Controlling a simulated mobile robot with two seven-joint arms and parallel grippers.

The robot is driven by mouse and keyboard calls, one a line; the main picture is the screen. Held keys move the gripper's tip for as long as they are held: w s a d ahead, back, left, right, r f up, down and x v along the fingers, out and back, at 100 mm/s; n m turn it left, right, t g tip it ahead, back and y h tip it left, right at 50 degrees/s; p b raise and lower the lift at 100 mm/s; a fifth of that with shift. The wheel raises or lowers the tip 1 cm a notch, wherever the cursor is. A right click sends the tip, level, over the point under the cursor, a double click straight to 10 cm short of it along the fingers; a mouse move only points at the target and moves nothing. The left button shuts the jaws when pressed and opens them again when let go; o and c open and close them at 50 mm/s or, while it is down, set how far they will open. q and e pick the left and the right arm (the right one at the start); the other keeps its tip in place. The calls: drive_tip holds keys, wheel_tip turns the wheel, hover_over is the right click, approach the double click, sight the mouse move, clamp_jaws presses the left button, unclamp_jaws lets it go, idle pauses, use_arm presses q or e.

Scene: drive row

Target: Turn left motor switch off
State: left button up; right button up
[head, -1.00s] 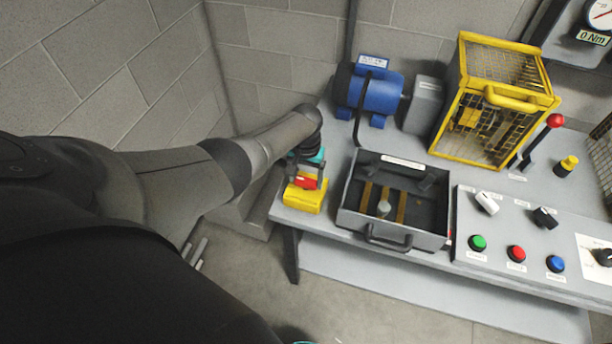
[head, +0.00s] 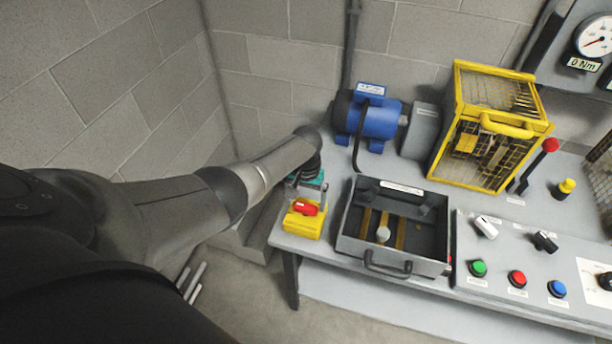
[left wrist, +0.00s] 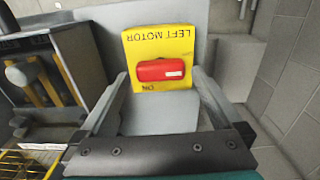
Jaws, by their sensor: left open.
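The left motor switch is a yellow box (head: 303,222) with a red rotary handle (head: 306,207), at the left end of the bench. In the left wrist view the yellow box (left wrist: 150,44) shows upside-down "LEFT MOTOR" and "ON" lettering. Its red handle (left wrist: 161,70) lies crosswise, nearly level in that picture. My left gripper (head: 308,184) is just behind the box in the head view. In the left wrist view the open left gripper (left wrist: 160,92) has one finger on each side, apart from the handle, with nothing between them. My right gripper is out of view.
An open grey tray (head: 400,262) stands right of the switch. A blue motor (head: 378,120) and a yellow cage (head: 495,95) stand behind. A panel with knobs and coloured buttons (head: 517,279) lies at the right. A wall corner is at the left.

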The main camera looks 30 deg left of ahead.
sight(306, 206)
use_arm(q)
wheel_tip(306, 206, up, 14)
drive_tip(key=p, duration=0.3)
drive_tip(key=shift+f, duration=0.2)
idle(0.3)
